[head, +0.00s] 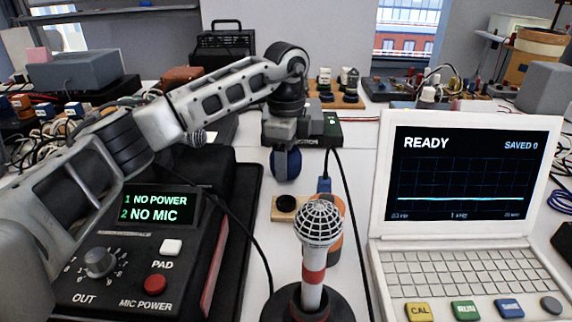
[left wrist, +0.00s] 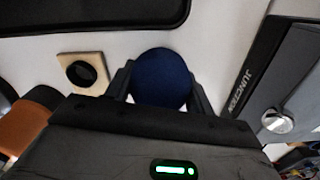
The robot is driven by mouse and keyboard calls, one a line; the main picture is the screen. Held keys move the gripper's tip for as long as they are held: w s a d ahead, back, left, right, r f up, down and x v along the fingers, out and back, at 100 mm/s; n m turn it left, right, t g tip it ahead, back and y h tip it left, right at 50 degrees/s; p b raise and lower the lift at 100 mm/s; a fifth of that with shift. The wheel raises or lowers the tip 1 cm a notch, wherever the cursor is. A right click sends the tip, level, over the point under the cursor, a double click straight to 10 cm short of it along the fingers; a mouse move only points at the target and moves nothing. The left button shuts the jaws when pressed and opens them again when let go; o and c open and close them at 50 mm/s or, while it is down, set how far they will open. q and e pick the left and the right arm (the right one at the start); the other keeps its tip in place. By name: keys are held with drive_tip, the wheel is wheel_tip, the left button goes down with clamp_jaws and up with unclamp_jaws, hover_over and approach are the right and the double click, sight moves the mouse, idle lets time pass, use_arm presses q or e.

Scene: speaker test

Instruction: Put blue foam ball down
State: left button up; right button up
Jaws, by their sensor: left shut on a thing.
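The blue foam ball (head: 286,165) is between the fingers of my left gripper (head: 286,150), which is shut on it. In the left wrist view, the ball (left wrist: 160,77) shows between the two dark fingertips of the gripper (left wrist: 160,88). The ball hangs below the gripper, over the white table; I cannot tell how far above the surface it is. A small wooden block with a black ring (head: 278,214) stands nearer than the ball in the head view. In the left wrist view this block (left wrist: 97,88) is left of the ball, apart from it. My right gripper is not in view.
A microphone (head: 318,225) stands upright in front. A laptop-like tester (head: 460,165) reading READY is at right. A black mixer box (head: 120,265) is at left. A junction box (left wrist: 285,65) lies right of the ball in the wrist view. Cables cross the table.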

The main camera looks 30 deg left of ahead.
use_arm(q)
drive_tip(key=shift+f, duration=0.45)
drive_tip(key=shift+f, duration=0.15)
drive_tip(key=o, duration=0.9)
drive_tip(key=shift+o, duration=0.2)
